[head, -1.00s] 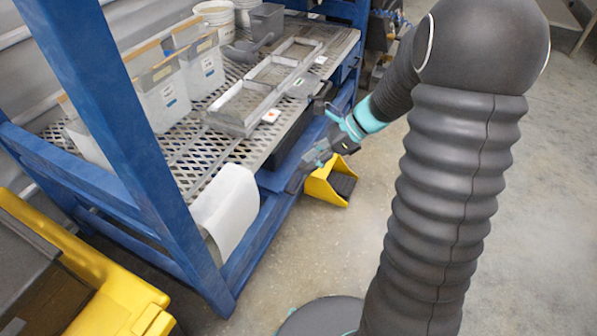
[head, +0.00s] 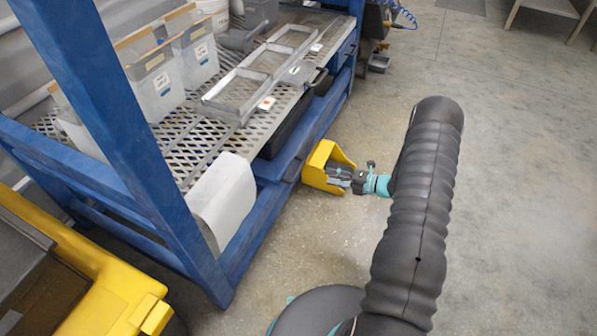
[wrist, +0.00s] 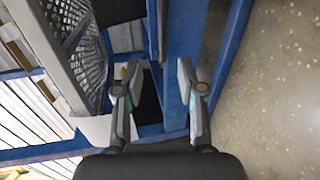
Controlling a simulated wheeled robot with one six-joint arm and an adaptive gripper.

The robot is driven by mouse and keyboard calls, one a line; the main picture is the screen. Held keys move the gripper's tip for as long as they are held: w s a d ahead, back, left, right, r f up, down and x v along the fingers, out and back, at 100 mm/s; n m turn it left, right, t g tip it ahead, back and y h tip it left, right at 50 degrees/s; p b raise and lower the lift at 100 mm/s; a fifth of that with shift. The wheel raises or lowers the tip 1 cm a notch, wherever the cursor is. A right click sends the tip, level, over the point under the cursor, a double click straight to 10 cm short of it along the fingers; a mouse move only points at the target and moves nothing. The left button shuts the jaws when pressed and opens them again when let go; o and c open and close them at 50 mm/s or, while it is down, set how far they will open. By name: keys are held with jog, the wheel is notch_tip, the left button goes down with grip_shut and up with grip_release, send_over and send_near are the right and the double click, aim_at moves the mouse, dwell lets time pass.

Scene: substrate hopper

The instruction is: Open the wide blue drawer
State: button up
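A long blue front (head: 281,169) runs along the near side of the bench, below a dark recess (head: 287,130). I cannot tell clearly whether it is the wide blue drawer or a frame rail, and no gap of an open drawer shows. My gripper (head: 338,177) is low beside the bench, in front of a yellow bin. In the wrist view my gripper (wrist: 158,75) has its two fingers wide apart with nothing held. A blue bar (wrist: 173,65) runs lengthwise beyond and between the fingertips; contact cannot be made out.
The yellow bin (head: 320,163) is close by my gripper. The mesh shelf (head: 180,135) carries a grey divided tray (head: 238,92) and clear containers (head: 161,88). A white rounded sheet (head: 222,196) hangs at the bench's near end. The concrete floor (head: 520,190) at right is free.

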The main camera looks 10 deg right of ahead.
aim_at(298, 170)
jog(key=x, duration=1.3)
jog(key=shift+w+a+f, duration=0.2)
jog(key=shift+w+f, duration=0.1)
jog(key=shift+w, duration=0.05)
grip_shut()
